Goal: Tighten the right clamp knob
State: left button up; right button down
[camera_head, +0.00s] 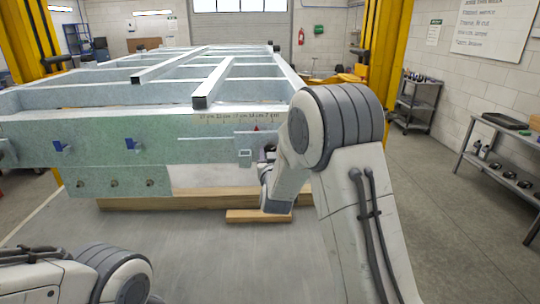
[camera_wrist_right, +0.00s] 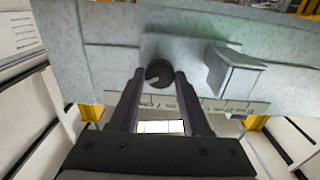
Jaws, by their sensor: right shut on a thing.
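The dark round clamp knob (camera_wrist_right: 158,73) sits on a grey metal face in the right wrist view. My right gripper (camera_wrist_right: 160,80) is shut on it, with one finger on each side. In the head view my right arm reaches to the front face of the trailer frame (camera_head: 90,130), and the right gripper and knob are largely hidden by the arm. A small caliper-like gauge (camera_head: 245,156) sits on that face just left of the arm. My left arm shows at the lower left, but its gripper is out of view.
A ruler strip (camera_head: 238,117) runs along the frame's front and also shows in the right wrist view (camera_wrist_right: 150,102). Blue clips (camera_head: 62,146) are on the left part of the face. Wooden beams (camera_head: 150,202) lie under the frame. A cart (camera_head: 415,105) and workbench (camera_head: 510,165) stand at right.

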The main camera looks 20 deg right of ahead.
jog(key=m+b, duration=1.9)
jog(key=b, duration=0.6)
jog(key=shift+f, duration=0.2)
jog(key=shift+r+m+b, duration=0.1)
jog(key=shift+m+b, duration=1.1)
jog(key=shift+m, duration=0.9)
jog(key=shift+c, duration=1.8)
grip_release()
